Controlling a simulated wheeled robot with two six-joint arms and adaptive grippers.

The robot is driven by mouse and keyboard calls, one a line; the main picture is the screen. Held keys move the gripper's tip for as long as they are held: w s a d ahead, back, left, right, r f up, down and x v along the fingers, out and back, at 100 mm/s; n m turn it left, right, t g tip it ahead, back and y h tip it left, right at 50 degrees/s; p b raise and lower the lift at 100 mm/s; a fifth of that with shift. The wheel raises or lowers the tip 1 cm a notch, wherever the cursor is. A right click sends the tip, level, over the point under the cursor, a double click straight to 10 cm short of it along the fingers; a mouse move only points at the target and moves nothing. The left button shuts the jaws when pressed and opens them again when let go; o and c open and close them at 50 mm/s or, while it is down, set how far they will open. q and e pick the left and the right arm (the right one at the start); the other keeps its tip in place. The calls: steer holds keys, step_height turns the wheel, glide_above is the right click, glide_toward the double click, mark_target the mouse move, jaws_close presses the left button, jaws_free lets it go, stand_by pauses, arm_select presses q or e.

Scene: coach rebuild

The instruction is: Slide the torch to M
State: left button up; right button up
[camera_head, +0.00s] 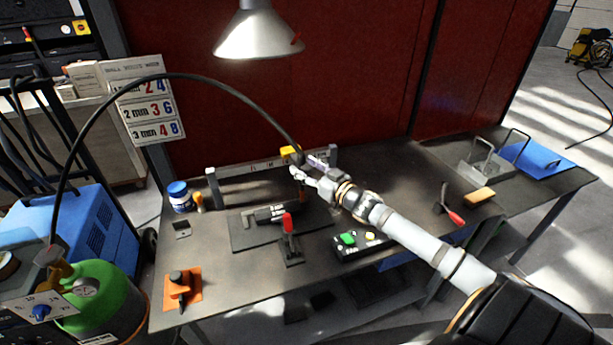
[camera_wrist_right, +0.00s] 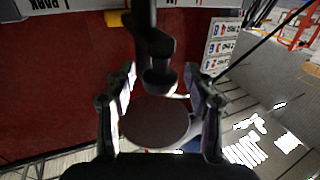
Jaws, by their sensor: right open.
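The torch (camera_head: 297,162) sits at a yellow carriage (camera_head: 289,151) on the lettered rail (camera_head: 262,166) behind the bench, with a black hose arching away to the left. In the right wrist view the torch (camera_wrist_right: 153,45) is a dark body with a round nozzle, below the pale rail (camera_wrist_right: 75,5). My right gripper (camera_head: 308,172) is at the torch. In the wrist view its fingers (camera_wrist_right: 160,88) are open, one on each side of the torch's lower end, with gaps visible. The rail's letters are too small to read in the head view, so I cannot tell where M is. My left gripper is not in view.
On the bench (camera_head: 410,185) stand a dark plate with a red-handled clamp (camera_head: 288,225), a green-button box (camera_head: 350,240), a blue-lidded jar (camera_head: 180,196) and an orange stand (camera_head: 182,288). A lamp (camera_head: 257,35) hangs above. A green cylinder (camera_head: 100,295) stands left.

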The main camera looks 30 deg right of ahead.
steer(key=shift+c, duration=0.3)
jaws_close()
